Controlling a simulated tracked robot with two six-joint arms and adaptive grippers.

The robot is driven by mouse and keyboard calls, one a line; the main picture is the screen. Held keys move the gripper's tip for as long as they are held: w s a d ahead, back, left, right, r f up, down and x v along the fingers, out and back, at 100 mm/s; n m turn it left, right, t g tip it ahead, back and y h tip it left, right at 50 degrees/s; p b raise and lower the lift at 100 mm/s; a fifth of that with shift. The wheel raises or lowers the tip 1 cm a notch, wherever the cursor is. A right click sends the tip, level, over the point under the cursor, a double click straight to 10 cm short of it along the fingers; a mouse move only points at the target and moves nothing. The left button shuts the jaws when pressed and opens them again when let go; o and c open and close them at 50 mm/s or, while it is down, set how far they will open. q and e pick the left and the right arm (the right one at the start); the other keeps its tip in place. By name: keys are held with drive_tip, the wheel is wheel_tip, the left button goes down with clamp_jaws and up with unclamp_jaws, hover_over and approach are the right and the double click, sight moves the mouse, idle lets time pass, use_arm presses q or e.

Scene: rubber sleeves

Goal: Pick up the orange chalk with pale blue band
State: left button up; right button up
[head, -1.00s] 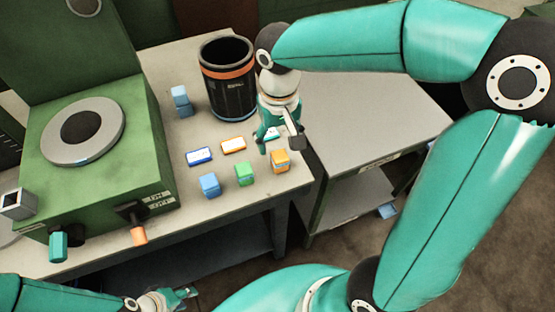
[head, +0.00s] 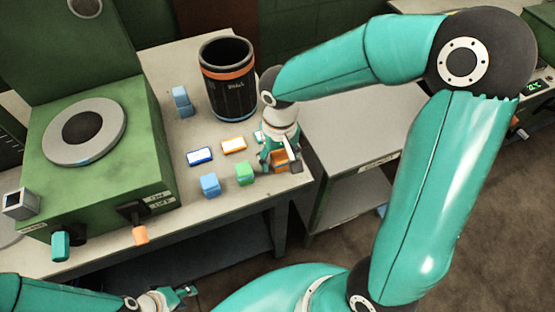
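The orange chalk (head: 281,157) is a small block near the right front corner of the table, in the head view. My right gripper (head: 279,163) is lowered over it, with its fingers apart on either side of the chalk. I cannot tell whether the fingers touch it. The gripper covers much of the chalk, and its pale blue band cannot be made out. My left gripper (head: 184,297) is low at the bottom left, away from the table top, open and empty.
A green chalk (head: 244,173) and a blue chalk (head: 210,185) stand left of the orange one. Behind are flat blue-edged (head: 200,156) and orange-edged (head: 233,145) labels, another blue block (head: 181,102) and a black bin (head: 230,85). A green machine (head: 95,165) fills the left side.

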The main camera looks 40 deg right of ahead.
sight(279, 155)
clamp_jaws()
drive_tip(key=shift+r, duration=0.15)
wheel_tip(279, 155, up, 20)
drive_tip(key=shift+p, duration=0.3)
idle(0.4)
drive_tip(key=c, duration=0.6)
unclamp_jaws()
drive_tip(key=c, duration=0.3)
drive_tip(key=shift+f, duration=0.25)
